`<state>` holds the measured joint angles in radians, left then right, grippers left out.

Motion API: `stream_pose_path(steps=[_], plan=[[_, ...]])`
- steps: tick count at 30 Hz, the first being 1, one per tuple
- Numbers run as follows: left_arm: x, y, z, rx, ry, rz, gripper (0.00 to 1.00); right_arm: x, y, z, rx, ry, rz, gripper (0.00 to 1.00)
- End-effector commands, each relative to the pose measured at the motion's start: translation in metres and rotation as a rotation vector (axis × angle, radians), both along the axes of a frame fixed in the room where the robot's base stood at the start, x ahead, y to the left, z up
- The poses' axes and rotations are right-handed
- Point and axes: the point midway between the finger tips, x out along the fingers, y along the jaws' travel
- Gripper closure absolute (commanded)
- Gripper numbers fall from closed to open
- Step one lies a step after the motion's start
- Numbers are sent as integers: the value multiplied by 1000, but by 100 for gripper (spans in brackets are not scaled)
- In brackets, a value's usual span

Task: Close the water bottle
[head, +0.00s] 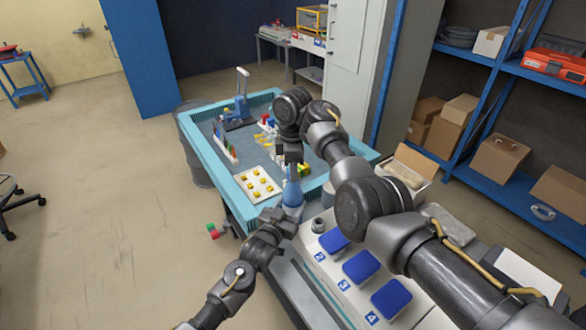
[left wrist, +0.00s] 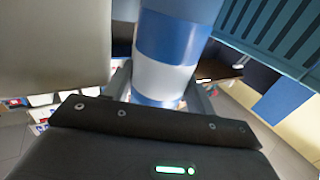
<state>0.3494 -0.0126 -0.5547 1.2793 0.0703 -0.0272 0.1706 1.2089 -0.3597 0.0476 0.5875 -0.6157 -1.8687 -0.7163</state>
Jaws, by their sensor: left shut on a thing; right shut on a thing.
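The water bottle (head: 292,194) stands upright, blue, near the front corner of the blue-rimmed table. In the left wrist view the bottle (left wrist: 172,62) shows blue and white bands between the fingers. My left gripper (head: 282,217) is shut on its lower body from the front left. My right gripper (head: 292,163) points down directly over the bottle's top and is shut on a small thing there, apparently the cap. The fingers hide most of the cap, so I cannot tell whether it touches the bottle's neck.
The blue-rimmed table (head: 218,172) holds a white board (head: 259,184) with yellow pieces and several coloured parts. A white counter with blue square lids (head: 361,267) lies at the front right. An open cardboard box (head: 413,162) stands right of the table.

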Motion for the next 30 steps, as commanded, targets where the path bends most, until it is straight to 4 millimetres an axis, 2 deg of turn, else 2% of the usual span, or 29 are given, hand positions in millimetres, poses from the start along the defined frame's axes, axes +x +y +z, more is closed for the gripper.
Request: stream_pose_path(steps=[3,11,12,16,25,30], plan=[[0,0,0,0,1,0,100,0,0,0,1,-2,-147,100],[0,0,0,0,1,0,100,0,0,0,1,-1,-166,100],[0,0,0,0,1,0,100,0,0,0,1,-1,-165,68],[0,0,0,0,1,0,100,0,0,0,1,-1,-164,52],[0,0,0,0,1,0,100,0,0,1,1,-1,-164,51],[0,0,0,0,1,0,100,0,0,13,2,-3,-163,51]])
